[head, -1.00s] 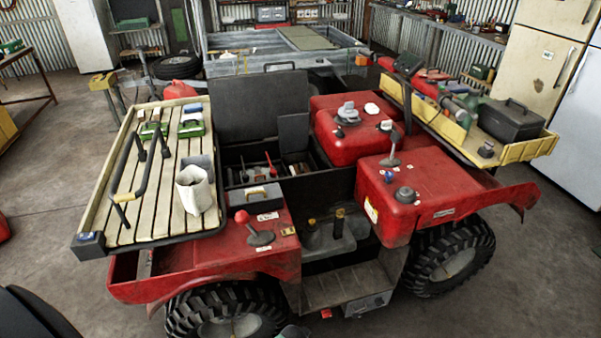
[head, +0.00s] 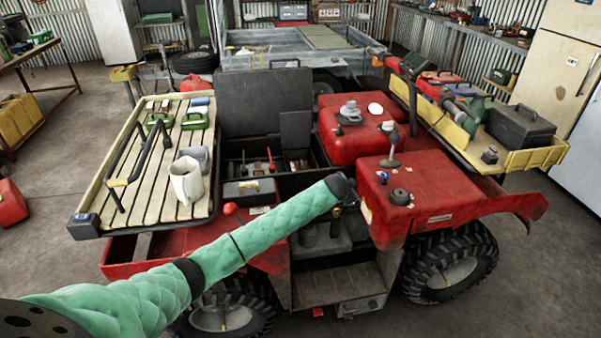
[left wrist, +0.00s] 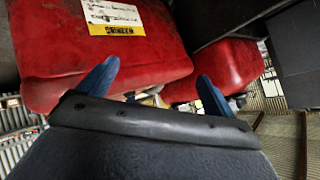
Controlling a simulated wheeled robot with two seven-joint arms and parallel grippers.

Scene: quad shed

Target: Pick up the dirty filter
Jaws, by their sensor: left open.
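I cannot pick out the dirty filter with certainty in either view. My left arm reaches in from the lower left of the head view, and its dark wrist end, with my left gripper (head: 345,187), is over the middle of the red quad (head: 440,195). The fingers are hard to make out there. In the left wrist view the blue fingers of my left gripper (left wrist: 157,70) are spread apart. A small pale thing (left wrist: 150,98) shows partly between them, too hidden to name. Red bodywork (left wrist: 95,65) with a label is close beyond the fingers. My right gripper is not in view.
A slatted rack (head: 155,212) on the left holds a white jug (head: 186,182) and green clips (head: 194,121). An open compartment with a raised lid (head: 265,105) lies behind my arm. A yellow tray (head: 540,157) with a dark toolbox (head: 520,128) is at the right.

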